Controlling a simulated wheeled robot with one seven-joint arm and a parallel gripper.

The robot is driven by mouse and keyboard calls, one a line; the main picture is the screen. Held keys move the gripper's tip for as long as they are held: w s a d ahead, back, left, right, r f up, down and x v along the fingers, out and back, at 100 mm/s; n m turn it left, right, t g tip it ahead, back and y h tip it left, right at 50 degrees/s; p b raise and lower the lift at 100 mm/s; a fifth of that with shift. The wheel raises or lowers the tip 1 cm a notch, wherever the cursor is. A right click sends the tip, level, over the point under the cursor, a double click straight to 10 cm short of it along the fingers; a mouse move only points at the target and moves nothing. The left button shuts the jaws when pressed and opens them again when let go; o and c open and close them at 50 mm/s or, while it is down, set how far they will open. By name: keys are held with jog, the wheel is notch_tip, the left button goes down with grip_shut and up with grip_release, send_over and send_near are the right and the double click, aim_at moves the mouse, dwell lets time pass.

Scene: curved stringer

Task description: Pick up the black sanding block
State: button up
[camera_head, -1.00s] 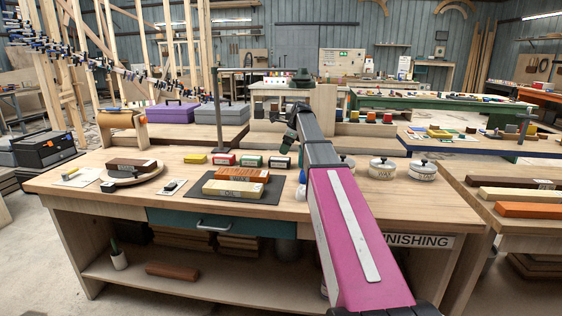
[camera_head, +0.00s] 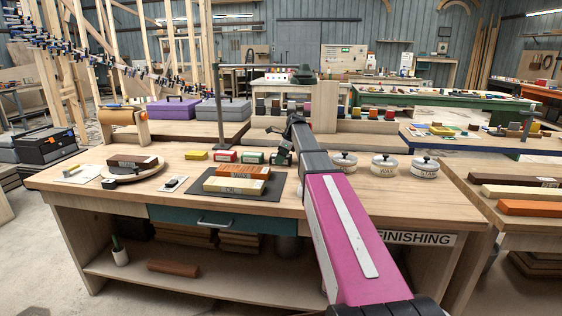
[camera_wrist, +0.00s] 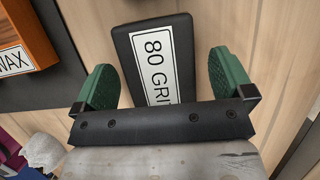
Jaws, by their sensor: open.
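The black sanding block (camera_wrist: 127,38) has a white label reading "80 GRIT" and lies on the wooden bench top in the wrist view. My gripper (camera_wrist: 164,80) is open, with one green finger on each side of the block's near part. I see a gap on the right side; whether the left finger touches cannot be told. The block's near end is hidden behind the gripper's dark crossbar. In the head view my gripper (camera_head: 283,153) is low over the back of the bench, at the right end of a row of small blocks, and largely covers what is under it.
An orange wax block (camera_wrist: 25,28) lies on a dark mat (camera_head: 275,197) left of the sanding block. Red (camera_head: 225,156), green (camera_head: 252,157) and yellow (camera_head: 196,155) small blocks stand close in the row. Lidded tins (camera_head: 384,165) stand to the right.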

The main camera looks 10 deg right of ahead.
jog(key=shift+f, duration=0.25)
dwell(0.4)
jog(key=c, duration=1.2)
jog(key=shift+o, duration=0.2)
jog(key=shift+r, duration=0.1)
jog(key=shift+r, duration=0.6)
jog(key=r, duration=0.3)
jog(key=shift+s+a+r, duration=0.25)
jog(key=shift+a+r, duration=0.1)
jog(key=shift+a, duration=0.05)
jog(key=s+a+r, duration=0.4)
jog(key=a+r, duration=0.2)
jog(key=a, duration=0.3)
jog(key=shift+s+a+r, duration=0.2)
jog(key=shift+s+a, duration=0.1)
jog(key=shift+a, duration=0.1)
